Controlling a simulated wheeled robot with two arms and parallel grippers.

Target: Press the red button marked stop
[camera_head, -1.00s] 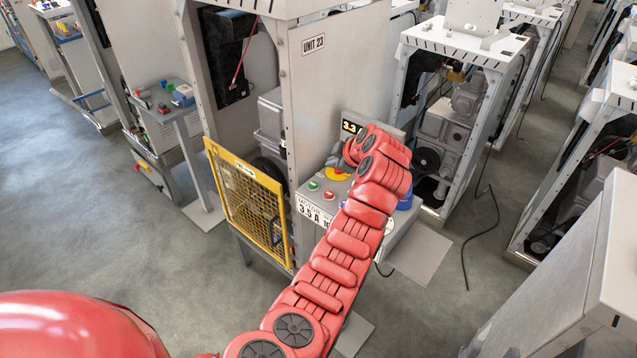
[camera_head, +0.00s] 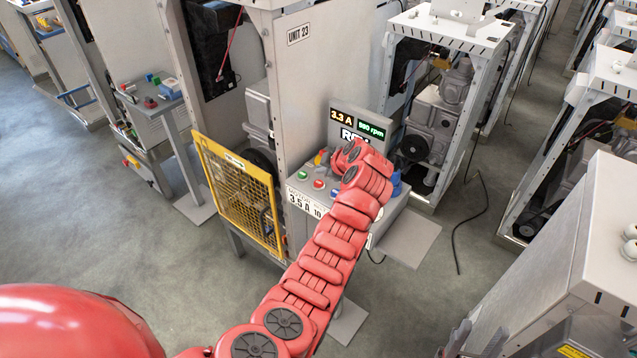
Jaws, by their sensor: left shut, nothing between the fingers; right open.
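The control panel (camera_head: 300,200) of the unit marked UNIT 23 holds a green button (camera_head: 302,176) and a red button (camera_head: 319,184) at its left. Their lettering is too small to read. Behind them a yellow-collared part (camera_head: 320,158) with some red shows, partly covered by my wrist. My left arm reaches in from the bottom, its red wrist over the middle and right of the panel. My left gripper's fingers are hidden behind the wrist, so contact with any control cannot be told. My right gripper is not in view.
A display (camera_head: 358,124) reading 3.3 A and 990 rpm stands behind the panel. A yellow mesh guard (camera_head: 238,190) is left of it. A blue knob (camera_head: 397,184) is right of my wrist. Another unit (camera_head: 440,120) stands to the right, with a cable on the floor.

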